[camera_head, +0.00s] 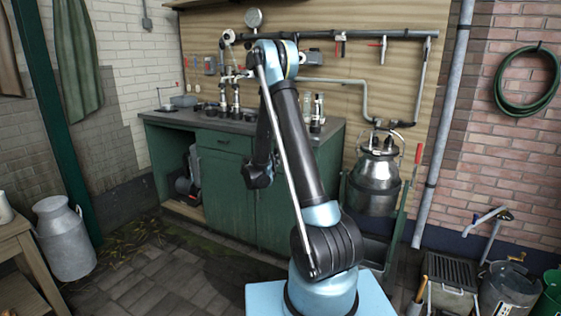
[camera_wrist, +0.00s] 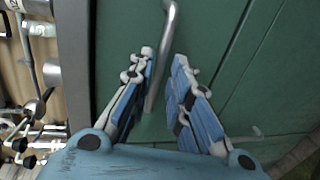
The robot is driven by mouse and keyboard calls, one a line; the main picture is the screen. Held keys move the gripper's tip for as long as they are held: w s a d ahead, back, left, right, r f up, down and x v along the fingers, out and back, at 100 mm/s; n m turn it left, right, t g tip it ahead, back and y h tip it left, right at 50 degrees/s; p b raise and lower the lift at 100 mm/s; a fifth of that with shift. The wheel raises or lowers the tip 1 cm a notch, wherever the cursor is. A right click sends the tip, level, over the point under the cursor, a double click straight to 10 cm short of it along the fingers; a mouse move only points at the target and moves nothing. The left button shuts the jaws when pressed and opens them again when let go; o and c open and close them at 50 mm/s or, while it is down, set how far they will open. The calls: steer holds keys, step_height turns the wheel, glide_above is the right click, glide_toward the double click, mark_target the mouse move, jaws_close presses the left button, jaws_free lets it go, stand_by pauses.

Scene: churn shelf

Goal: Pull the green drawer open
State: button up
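The green drawer (camera_wrist: 120,30) fills much of the wrist view, with a grey metal bar handle (camera_wrist: 170,18) across its front. My gripper (camera_wrist: 162,58) is at this handle. Its two blue-padded fingers are apart, and the bar runs between them, nearer the left finger. I cannot tell whether a finger touches it. In the head view, the green cabinet (camera_head: 222,168) stands against the back wall, and a drawer front (camera_head: 222,140) at its upper left looks closed. My arm hides part of the cabinet and my fingers there.
A grey worktop (camera_head: 190,121) with bottles and fittings lies above the cabinet; its edge also shows in the wrist view (camera_wrist: 76,60). A milk can (camera_head: 65,240) stands left. The paved floor before the cabinet is mostly clear.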

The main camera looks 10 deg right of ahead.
steer(key=shift+x, duration=1.7)
steer(key=shift+c, duration=0.6)
jaws_close()
steer(key=shift+s, duration=0.1)
